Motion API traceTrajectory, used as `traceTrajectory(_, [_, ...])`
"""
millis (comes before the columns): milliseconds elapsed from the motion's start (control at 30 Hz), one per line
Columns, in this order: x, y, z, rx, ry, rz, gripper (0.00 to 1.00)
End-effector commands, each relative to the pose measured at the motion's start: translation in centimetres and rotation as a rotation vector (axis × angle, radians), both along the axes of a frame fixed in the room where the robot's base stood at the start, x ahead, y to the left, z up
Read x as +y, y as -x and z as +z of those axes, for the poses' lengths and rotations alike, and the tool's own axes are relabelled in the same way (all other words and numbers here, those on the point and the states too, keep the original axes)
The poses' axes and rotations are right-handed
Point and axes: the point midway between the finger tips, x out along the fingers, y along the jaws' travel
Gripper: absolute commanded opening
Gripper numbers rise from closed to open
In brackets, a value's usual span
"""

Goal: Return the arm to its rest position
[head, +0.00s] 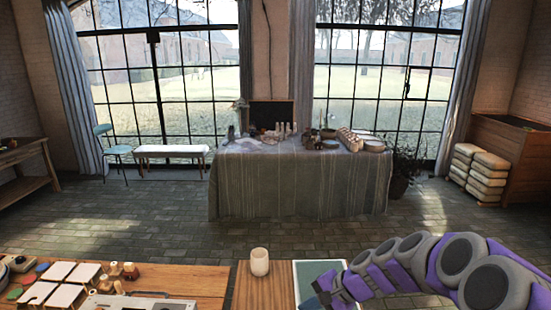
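My arm, purple and grey, reaches in from the right edge of the head view. Its end, my gripper (328,291), is low in the view, over the right part of the near wooden table and in front of a dark green panel with a pale border (312,270). The gripper is small and partly cut off by the bottom edge. I cannot tell whether its fingers are open or shut, or whether it holds anything.
A cream cup (260,262) stands on the near table (262,293), left of my gripper. White tiles (55,294) and small bottles (130,270) sit farther left. A cloth-covered table (290,180) stands by the windows. The brick floor (190,222) between is clear.

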Motion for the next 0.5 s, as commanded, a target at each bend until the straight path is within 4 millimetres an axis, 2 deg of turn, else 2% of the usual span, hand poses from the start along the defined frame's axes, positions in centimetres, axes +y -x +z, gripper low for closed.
traceTrajectory(33, [1.0,1.9,1.1,-0.015,0.031,0.064,0.00])
traceTrajectory(67, [1.4,2.9,1.7,-0.024,0.051,0.100,0.00])
traceTrajectory(233, [2.8,9.4,3.5,-0.042,0.165,0.296,0.00])
traceTrajectory(367, [2.8,14.5,4.3,-0.046,0.263,0.427,0.00])
traceTrajectory(500, [1.8,19.6,4.8,-0.037,0.373,0.546,0.00])
